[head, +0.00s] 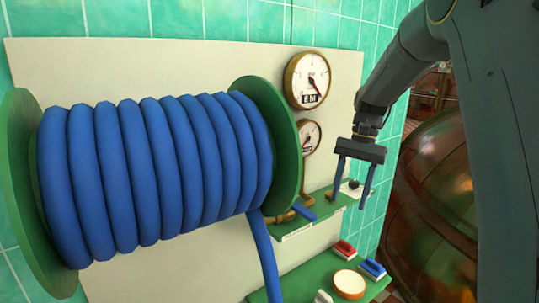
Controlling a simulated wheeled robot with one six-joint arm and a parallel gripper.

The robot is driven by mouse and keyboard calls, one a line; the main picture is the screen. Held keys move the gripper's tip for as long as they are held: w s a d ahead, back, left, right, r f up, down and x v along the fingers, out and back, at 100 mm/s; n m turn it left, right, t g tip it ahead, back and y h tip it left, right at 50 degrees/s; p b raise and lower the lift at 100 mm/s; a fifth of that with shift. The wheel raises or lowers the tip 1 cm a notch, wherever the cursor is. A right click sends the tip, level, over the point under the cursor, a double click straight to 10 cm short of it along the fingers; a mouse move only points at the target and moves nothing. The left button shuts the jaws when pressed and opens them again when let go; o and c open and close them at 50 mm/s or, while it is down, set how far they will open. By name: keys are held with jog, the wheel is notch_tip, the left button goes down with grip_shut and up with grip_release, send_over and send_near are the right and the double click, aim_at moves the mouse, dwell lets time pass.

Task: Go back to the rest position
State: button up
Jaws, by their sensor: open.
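My gripper (353,187) hangs from my arm at the right of the head view, pointing down. Its two fingers are apart, with nothing seen held between them. It appears in front of the right end of a narrow green shelf (318,215) on the cream panel (345,75). A small pale item with a dark knob (351,186) shows between the fingers; I cannot tell how far behind them it is.
A large reel of blue hose (155,170) with green flanges fills the left. Two gauges (307,80) are on the panel. A lower green shelf (318,278) holds a red-handled item (344,250), a blue-handled item (372,268) and a round pale-topped piece (349,284). A copper vessel (440,190) stands right.

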jog(key=s+f+n+t+h, duration=0.1)
jog(key=s+f, duration=0.4)
jog(key=s, duration=0.6)
jog(key=s+f+n+t+h, duration=0.1)
jog(key=s+f+n+t, duration=0.2)
jog(key=s, duration=0.9)
notch_tip(320, 180, down, 3)
jog(key=n, duration=0.2)
jog(key=shift+a+n, duration=0.3)
jog(key=shift+a, duration=0.1)
